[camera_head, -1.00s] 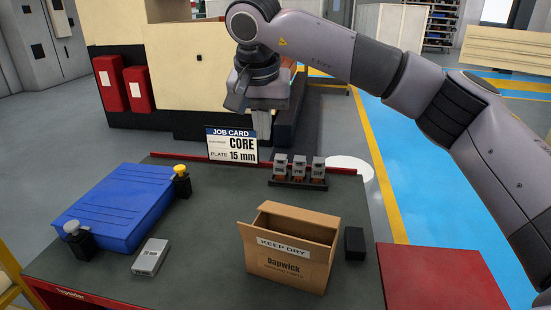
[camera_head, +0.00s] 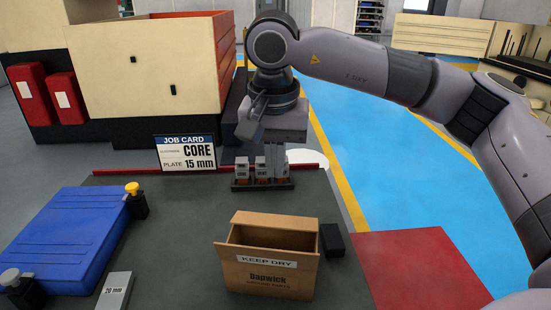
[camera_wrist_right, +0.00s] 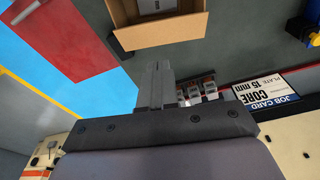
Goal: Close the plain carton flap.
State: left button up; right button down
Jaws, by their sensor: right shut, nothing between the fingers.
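The brown carton (camera_head: 268,276) stands on the dark table with its top open. A flap with a KEEP DRY label (camera_head: 266,261) is on its near side, leaning outward. A plain flap (camera_head: 275,221) rises along its far side. The wrist view shows part of the carton (camera_wrist_right: 165,36) at the top, with something grey inside. My right gripper (camera_head: 276,172) points down beyond the carton, by the electrode rack, apart from the carton. Its fingers (camera_wrist_right: 153,70) are together and empty in the wrist view. My left gripper is out of view.
A rack with several electrodes (camera_head: 263,183) stands at the far table edge, beside the job card (camera_head: 186,154). A black block (camera_head: 332,240) sits right of the carton. A blue case (camera_head: 65,240) and a grey 20 mm block (camera_head: 116,290) lie left. A red mat (camera_head: 418,275) is right.

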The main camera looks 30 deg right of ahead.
jog(key=p, duration=0.1)
send_over(275, 223)
jog(key=f, duration=0.9)
jog(key=shift+s+a+f, duration=0.1)
jog(key=shift+s+f, duration=0.05)
jog(key=shift+s, duration=0.2)
jog(key=shift+s+a+f, duration=0.1)
jog(key=shift+f, duration=0.4)
